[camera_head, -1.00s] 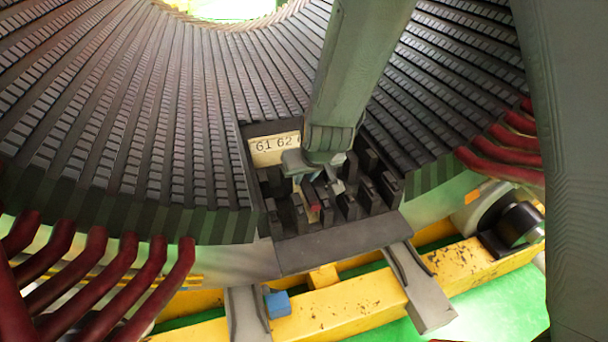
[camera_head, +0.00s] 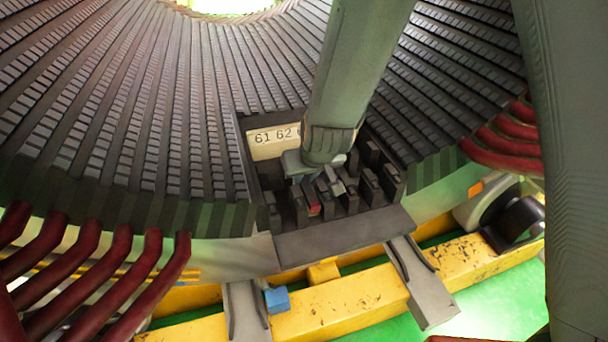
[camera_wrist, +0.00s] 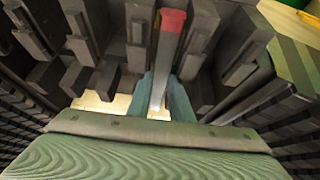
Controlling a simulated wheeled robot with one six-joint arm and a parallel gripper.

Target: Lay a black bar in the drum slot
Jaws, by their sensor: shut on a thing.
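My gripper (camera_wrist: 166,98) reaches down into a dark tray (camera_head: 345,233) of upright black bars. In the wrist view its two green fingers are shut on a slim grey bar with a red end (camera_wrist: 171,20). The red end also shows in the head view (camera_head: 314,209), low among the black bars. The bar still stands among its neighbours. Black bars (camera_head: 370,187) stand in rows on the right of the tray; others show in the wrist view (camera_wrist: 136,58). The slotted drum (camera_head: 150,110) curves behind and around the tray. My arm hides part of the tray and drum.
A pale plate numbered 61 and 62 (camera_head: 272,141) stands at the tray's back. Dark red bent bars (camera_head: 120,270) stick out at lower left, others (camera_head: 505,145) at right. A yellow beam (camera_head: 350,308) with a blue block (camera_head: 277,300) runs below the tray.

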